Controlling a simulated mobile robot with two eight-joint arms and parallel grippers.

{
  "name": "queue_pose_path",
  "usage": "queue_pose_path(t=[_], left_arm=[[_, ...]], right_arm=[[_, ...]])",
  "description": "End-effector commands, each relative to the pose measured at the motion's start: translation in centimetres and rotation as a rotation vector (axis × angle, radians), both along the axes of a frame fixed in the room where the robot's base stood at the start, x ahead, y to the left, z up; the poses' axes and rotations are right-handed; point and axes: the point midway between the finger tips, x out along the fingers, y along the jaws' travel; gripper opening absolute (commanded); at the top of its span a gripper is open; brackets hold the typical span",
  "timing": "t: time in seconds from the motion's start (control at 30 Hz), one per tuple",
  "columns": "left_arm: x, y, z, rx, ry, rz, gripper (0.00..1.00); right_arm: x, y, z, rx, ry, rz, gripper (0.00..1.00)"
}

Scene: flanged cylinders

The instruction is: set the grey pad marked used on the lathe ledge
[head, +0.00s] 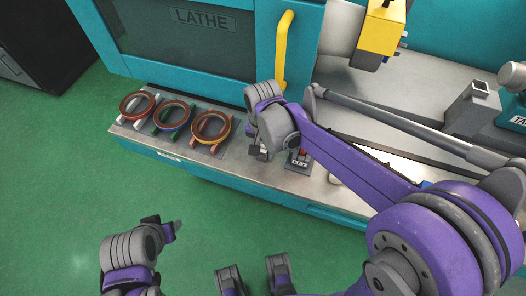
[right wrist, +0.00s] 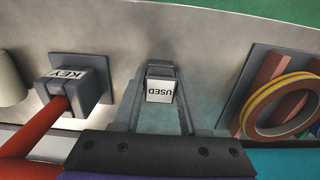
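The grey pad marked USED (right wrist: 160,88) shows its white label and grey block between the fingers of my right gripper (right wrist: 160,72) in the right wrist view. The fingers lie close against both sides of the block. In the head view my right gripper (head: 260,153) is low over the lathe ledge (head: 237,172), and the arm hides most of the pad. I cannot tell whether the pad touches the ledge. My left gripper (head: 172,228) is over the green floor, in front of the ledge at lower left; its finger opening is unclear.
A grey KEY holder (right wrist: 88,78) with a red handle stands left of the USED pad in the right wrist view. A rack with a ring (right wrist: 280,106) is close on the right. Three ringed racks, including the rightmost (head: 210,128), occupy the ledge's left. A yellow door handle (head: 284,48) rises behind.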

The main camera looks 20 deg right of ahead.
Motion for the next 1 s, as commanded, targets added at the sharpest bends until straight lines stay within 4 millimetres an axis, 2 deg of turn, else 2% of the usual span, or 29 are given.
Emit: queue_pose_path(t=[0.03, 0.2, 0.23, 0.53, 0.63, 1.0], left_arm=[[0.0, 0.0, 0.0, 0.000, 0.000, 0.000, 0.50], [0.0, 0.0, 0.0, 0.000, 0.000, 0.000, 0.50], [0.0, 0.0, 0.0, 0.000, 0.000, 0.000, 0.50], [0.0, 0.0, 0.0, 0.000, 0.000, 0.000, 0.50], [0.0, 0.0, 0.1, 0.000, 0.000, 0.000, 0.50], [0.1, 0.0, 1.1, 0.000, -0.004, 0.000, 0.50]], right_arm=[[0.0, 0.0, 0.0, 0.000, 0.000, 0.000, 0.32], [0.0, 0.0, 0.0, 0.000, 0.000, 0.000, 0.01], [0.0, 0.0, 0.0, 0.000, 0.000, 0.000, 0.00], [0.0, 0.0, 0.1, 0.000, 0.000, 0.000, 0.00], [0.0, 0.0, 0.8, 0.000, 0.000, 0.000, 0.00], [0.0, 0.0, 7.8, 0.000, 0.000, 0.000, 0.00]])
